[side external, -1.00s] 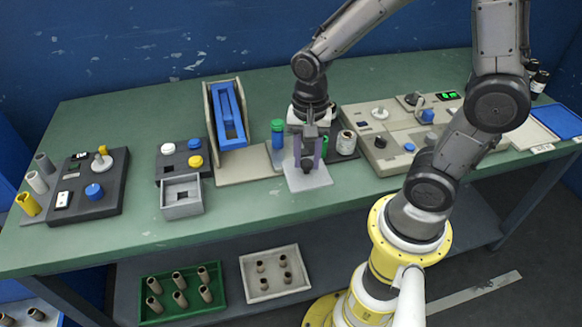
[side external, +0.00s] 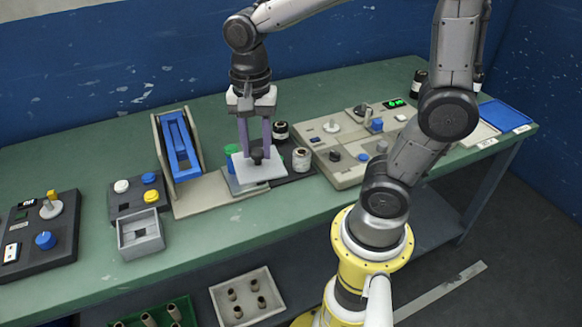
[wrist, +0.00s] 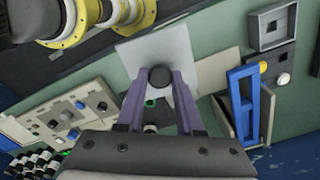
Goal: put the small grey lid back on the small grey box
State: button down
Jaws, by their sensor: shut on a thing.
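The small grey lid (side external: 268,172) is a flat light-grey plate with a black round knob (side external: 257,154). My gripper (side external: 256,150) points down with its purple fingers shut on the knob, and the lid hangs level above the bench. In the wrist view the lid (wrist: 180,48) spreads behind the knob (wrist: 160,78), between the fingertips. The small grey box (side external: 157,246) stands open at the bench's front edge, left of my gripper. It also shows in the wrist view at the upper right (wrist: 290,38).
A blue chute in a beige stand (side external: 180,146) rises between my gripper and the box's far side. A dark button panel (side external: 122,210) sits behind the box.

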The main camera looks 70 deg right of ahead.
jog(key=w+a+r, duration=0.1)
jog(key=w+a, duration=0.2)
jog(key=w, duration=0.6)
jog(key=w+a+r, duration=0.1)
jog(key=w+a, duration=0.2)
jog(key=w, duration=0.6)
jog(key=w+a+f, duration=0.3)
jog(key=w+a, duration=0.2)
jog(key=w, duration=0.1)
jog(key=w+a+f+n, duration=0.1)
jog(key=a+f, duration=0.2)
jog(key=f, duration=0.7)
jog(key=shift+w+a+f, duration=0.2)
jog(key=shift+a+f, duration=0.1)
jog(key=shift+f, duration=1.4)
dwell(0.3)
grip_release()
dwell(0.4)
